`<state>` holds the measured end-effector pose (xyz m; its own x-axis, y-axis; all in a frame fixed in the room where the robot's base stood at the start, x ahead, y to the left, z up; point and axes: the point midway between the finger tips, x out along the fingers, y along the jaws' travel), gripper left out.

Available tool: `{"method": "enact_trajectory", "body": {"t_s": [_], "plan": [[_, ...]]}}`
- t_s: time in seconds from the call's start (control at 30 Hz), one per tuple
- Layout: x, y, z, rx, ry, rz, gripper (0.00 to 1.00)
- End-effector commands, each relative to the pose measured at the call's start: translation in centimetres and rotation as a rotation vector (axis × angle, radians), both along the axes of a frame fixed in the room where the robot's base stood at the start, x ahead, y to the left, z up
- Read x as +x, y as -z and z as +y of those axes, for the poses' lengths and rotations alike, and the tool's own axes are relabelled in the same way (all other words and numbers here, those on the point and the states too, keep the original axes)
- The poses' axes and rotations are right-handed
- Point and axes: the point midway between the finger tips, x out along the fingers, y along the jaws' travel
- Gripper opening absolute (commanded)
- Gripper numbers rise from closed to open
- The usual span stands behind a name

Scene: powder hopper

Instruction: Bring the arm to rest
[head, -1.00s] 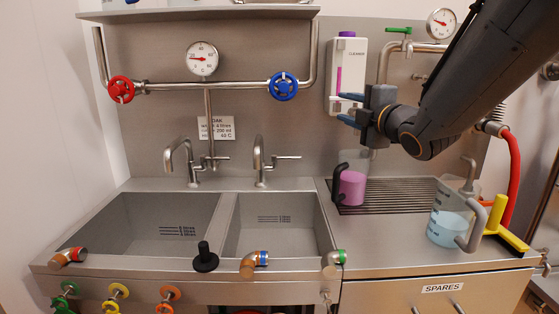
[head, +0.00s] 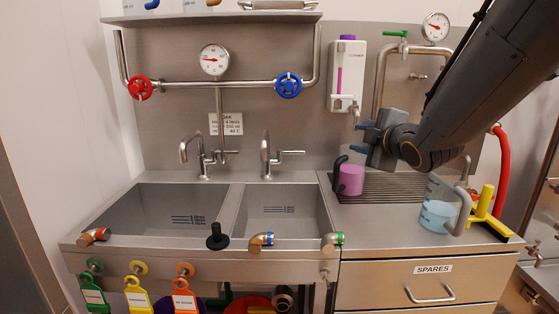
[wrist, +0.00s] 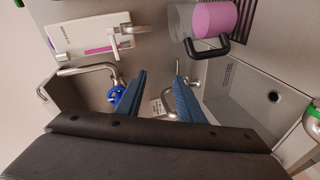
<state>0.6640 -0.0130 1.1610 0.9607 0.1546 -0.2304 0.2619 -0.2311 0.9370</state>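My gripper (head: 361,137) is open and empty, with blue fingers. In the head view it is in front of the back wall, below and right of the white dispenser (head: 346,72). In the wrist view the two fingers (wrist: 160,97) stand apart with nothing between them. My arm reaches in from the upper right. A jug of pink liquid (head: 351,180) with a black handle stands on the ribbed drainboard below the gripper. The jug also shows at the top of the wrist view (wrist: 212,19), apart from the fingers. The dispenser is at its upper left (wrist: 88,28).
A jug of pale blue liquid (head: 438,215) stands on the right counter beside a yellow squeegee-like tool (head: 486,213). Two empty-looking sinks (head: 160,213) fill the left. Red (head: 139,88) and blue (head: 288,85) valves sit on the wall pipe. A red hose (head: 504,170) hangs right.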

Motion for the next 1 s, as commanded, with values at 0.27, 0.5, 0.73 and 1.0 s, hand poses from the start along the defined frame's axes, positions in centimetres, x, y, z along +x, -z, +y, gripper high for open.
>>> {"method": "enact_trajectory", "body": {"t_s": [0.27, 0.5, 0.73, 1.0], "plan": [[-3.9, 9.0, -1.5, 0.247, 0.231, 0.331, 0.34], [-14.5, 20.0, -1.5, 0.563, 0.649, 0.784, 0.34], [-25.4, 25.1, 0.4, 0.750, 1.052, 1.103, 0.34], [-29.6, 26.0, 1.5, 0.796, 1.212, 1.206, 0.34]]}}
